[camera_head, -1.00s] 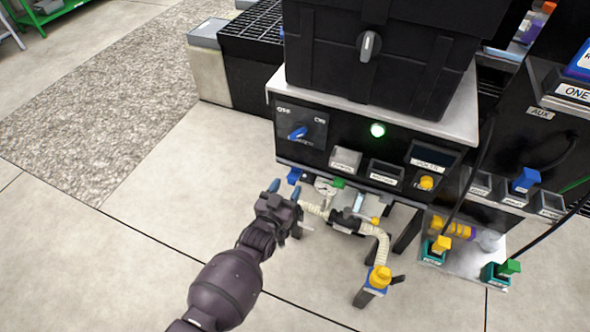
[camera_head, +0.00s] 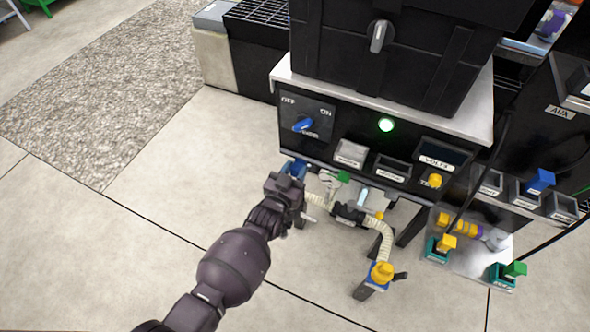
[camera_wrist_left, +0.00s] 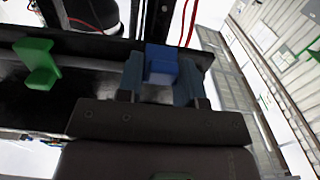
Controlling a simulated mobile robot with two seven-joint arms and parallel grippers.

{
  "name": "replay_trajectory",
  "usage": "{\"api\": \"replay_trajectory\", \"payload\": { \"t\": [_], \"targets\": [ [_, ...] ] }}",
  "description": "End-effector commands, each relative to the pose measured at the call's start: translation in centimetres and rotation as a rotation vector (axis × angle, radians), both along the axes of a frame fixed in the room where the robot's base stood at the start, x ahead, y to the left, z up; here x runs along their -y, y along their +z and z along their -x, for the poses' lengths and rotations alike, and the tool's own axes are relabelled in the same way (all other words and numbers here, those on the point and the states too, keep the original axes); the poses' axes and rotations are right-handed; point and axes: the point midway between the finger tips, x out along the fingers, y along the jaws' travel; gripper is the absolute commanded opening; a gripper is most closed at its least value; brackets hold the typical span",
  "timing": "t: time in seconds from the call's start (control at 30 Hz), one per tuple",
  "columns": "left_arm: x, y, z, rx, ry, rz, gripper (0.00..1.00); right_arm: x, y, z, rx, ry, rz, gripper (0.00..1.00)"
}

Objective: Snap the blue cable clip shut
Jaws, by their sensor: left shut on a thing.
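The blue cable clip (camera_wrist_left: 161,65) sits between the two fingers of my left gripper (camera_wrist_left: 159,84) in the left wrist view, at the edge of a dark bar. In the head view my left gripper (camera_head: 294,168) is under the left front edge of the black control panel, shut on the clip. The fingers and hand mostly hide the clip there. I cannot tell whether the clip's lid is closed. My right gripper is in neither view.
A green clip (camera_wrist_left: 38,64) stands farther along the bar; it also shows in the head view (camera_head: 343,177). A ribbed cream hose (camera_head: 384,240) curves down to a yellow-capped fitting (camera_head: 382,272). The panel (camera_head: 352,135) overhangs the gripper. Floor at left is clear.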

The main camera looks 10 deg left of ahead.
Motion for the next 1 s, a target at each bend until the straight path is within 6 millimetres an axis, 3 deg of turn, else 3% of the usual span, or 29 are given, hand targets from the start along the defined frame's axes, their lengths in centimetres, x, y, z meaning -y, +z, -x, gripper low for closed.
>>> {"api": "replay_trajectory", "payload": {
  "t": [0.4, 0.73, 1.0],
  "targets": [
    [0.0, 2.3, -0.5, -0.176, 0.001, -0.063, 0.1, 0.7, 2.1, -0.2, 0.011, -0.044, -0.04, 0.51],
    [0.1, 2.7, -0.5, -0.41, 0.0, -0.137, 0.1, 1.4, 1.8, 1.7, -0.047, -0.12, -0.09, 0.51],
    [0.1, 2.5, -0.5, -0.536, 0.0, -0.177, 0.1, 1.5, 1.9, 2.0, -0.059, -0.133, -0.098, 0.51]
  ]
}}
